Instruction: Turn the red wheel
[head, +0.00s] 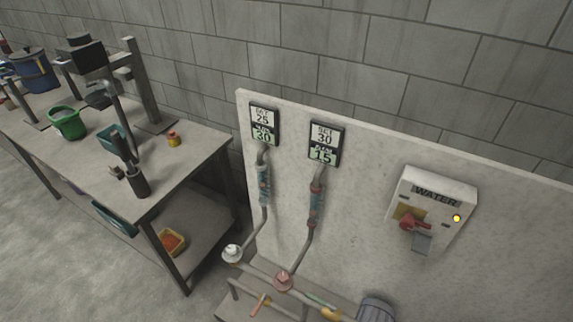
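The red wheel (283,281) is a small pinkish-red handwheel on the pipework at the bottom middle. A pipe rises from it to a tube with red parts (315,205), below a display (324,143) that seems to read SET 30 over 15. A similar white wheel (232,253) sits to its left. Its pipe leads to a bluish tube (264,185) below a display (264,124) reading SET 25 over 30. Neither of my grippers is in view, and nothing touches the red wheel.
A WATER box (455,205) with a red switch handle (413,223) and a lit yellow lamp is on the pale panel (365,215). A yellow handle (329,313) and grey ribbed cylinder (376,310) are low in front. A cluttered workbench (185,160) stands left.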

